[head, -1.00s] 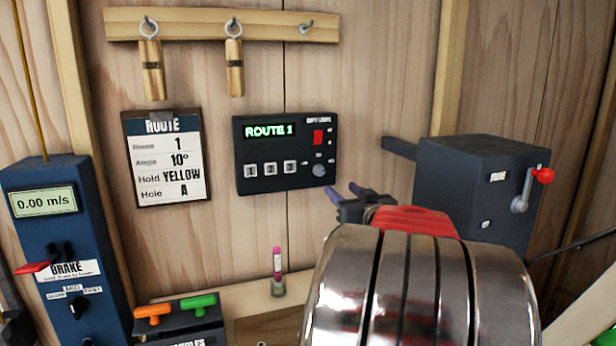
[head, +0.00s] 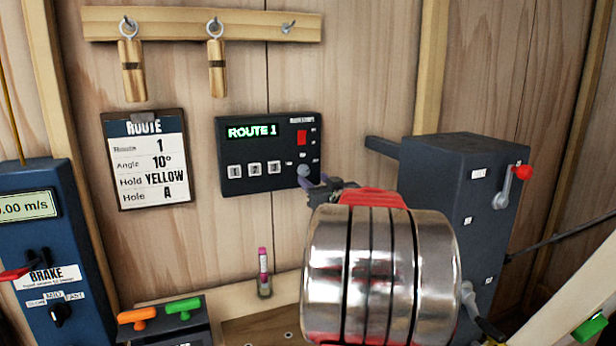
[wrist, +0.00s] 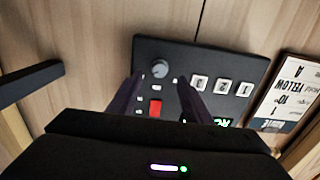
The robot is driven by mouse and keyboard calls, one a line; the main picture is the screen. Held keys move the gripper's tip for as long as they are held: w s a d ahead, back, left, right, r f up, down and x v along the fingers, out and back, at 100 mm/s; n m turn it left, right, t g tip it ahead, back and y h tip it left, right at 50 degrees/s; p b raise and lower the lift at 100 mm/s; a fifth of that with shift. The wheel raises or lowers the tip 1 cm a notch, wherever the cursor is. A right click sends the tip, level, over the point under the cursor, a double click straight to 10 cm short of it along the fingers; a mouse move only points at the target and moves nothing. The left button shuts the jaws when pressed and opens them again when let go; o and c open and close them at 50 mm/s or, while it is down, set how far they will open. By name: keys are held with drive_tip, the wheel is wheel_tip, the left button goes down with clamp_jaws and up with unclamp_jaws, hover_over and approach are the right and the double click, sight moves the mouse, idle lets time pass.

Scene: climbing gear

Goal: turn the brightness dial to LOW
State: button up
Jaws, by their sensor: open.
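The dark route-lights panel (head: 268,152) is on the wooden wall, its screen reading ROUTE 1. Its round grey dial (head: 304,170) is at the lower right, below a red switch (head: 302,137). My gripper (head: 314,184) is at the panel's lower right corner, close to the dial. The wrist view shows the panel upside down. There my open gripper (wrist: 158,86) has one dark finger on each side, with the dial (wrist: 159,68) lined up between and just beyond the tips. Nothing is between the fingers. The dial's pointer and small labels are too small to read.
Buttons 1, 2 and 3 (head: 254,169) sit left of the dial. A dark box (head: 460,200) with a red-knobbed lever stands right of my arm. A route card (head: 145,160) hangs to the left. A blue brake unit (head: 45,250) stands at far left.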

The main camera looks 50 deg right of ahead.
sight(306, 173)
drive_tip(key=shift+x, duration=2.8)
drive_tip(key=shift+c, duration=0.2)
drive_tip(key=c, duration=1)
